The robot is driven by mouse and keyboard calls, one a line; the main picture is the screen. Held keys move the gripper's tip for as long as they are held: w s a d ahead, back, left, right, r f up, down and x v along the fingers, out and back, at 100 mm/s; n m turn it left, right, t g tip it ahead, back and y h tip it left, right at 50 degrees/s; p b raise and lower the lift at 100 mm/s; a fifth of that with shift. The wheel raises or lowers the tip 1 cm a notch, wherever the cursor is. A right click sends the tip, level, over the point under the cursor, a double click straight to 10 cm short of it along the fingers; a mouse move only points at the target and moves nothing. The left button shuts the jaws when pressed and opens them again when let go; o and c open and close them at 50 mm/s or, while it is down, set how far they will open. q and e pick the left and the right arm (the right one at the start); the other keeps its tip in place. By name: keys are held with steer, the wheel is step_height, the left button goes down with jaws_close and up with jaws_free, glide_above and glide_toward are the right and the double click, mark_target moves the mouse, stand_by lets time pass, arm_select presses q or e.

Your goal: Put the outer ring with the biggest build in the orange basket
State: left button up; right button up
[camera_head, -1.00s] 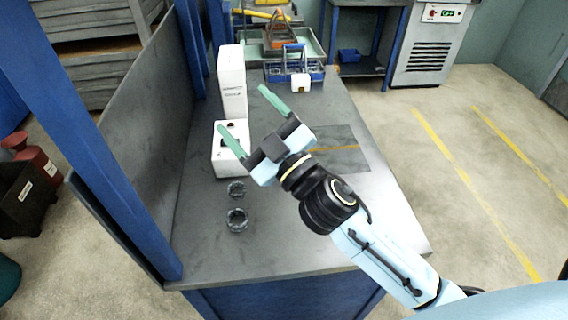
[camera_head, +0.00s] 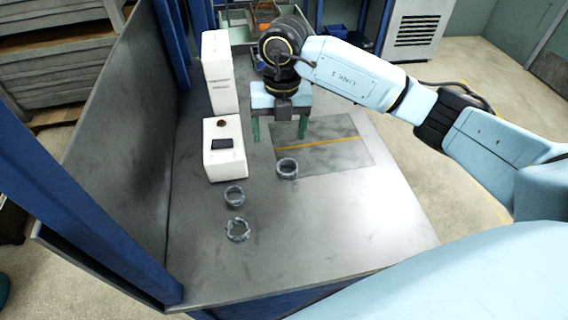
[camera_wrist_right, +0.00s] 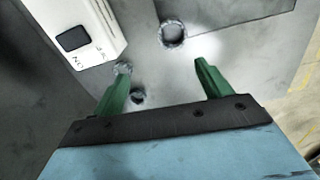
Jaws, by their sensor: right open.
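Three grey rings stand on the grey table. One ring (camera_head: 288,177) sits at the near left corner of the dark mat. A second ring (camera_head: 234,204) and a third ring (camera_head: 237,237) lie nearer the front left. In the right wrist view, the ring by the mat (camera_wrist_right: 173,46) looks largest. My right gripper (camera_head: 280,135) is open and empty, fingers down, beyond that ring. Its green fingers (camera_wrist_right: 160,76) are spread in the wrist view. An orange object (camera_head: 265,12), perhaps the orange basket, is partly hidden behind my right arm at the back. My left gripper is out of view.
A white machine (camera_head: 229,165) with a dark screen stands left of my right gripper, with a tall white box (camera_head: 218,75) behind it. A grey panel (camera_head: 125,130) borders the table's left side. The front right of the table is clear.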

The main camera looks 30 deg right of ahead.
mark_target(287, 164)
steer(key=shift+h, duration=0.3)
steer(key=f, duration=0.4)
steer(key=d+f, duration=0.1)
steer(key=f, duration=0.3)
steer(key=d+f, duration=0.1)
steer(key=f, duration=0.4)
steer(key=shift+c, duration=0.4)
steer(key=c, duration=1.2)
